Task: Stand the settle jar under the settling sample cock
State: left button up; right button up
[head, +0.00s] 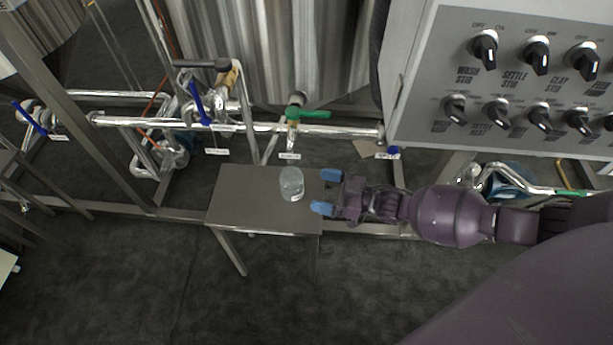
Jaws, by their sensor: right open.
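The settle jar (291,184), a small clear glass jar with a pale label, stands upright on a small grey metal table (240,205). The sample cock (292,122) with a green handle is on the pipe behind the table, above and close to the jar in the picture; a small white tag hangs below it, too small to read. I cannot tell whether the jar is exactly beneath its outlet. My right gripper (327,191), with blue fingertips, is open and empty just right of the jar, apart from it. My left gripper is not in view.
A control panel (520,75) with black knobs fills the upper right. A steel pipe (250,128) with blue-handled valves (198,103) runs behind the table. A ribbed tank (290,50) stands behind. The table's left part and the floor in front are clear.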

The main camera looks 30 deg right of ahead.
jog(key=shift+v, duration=2)
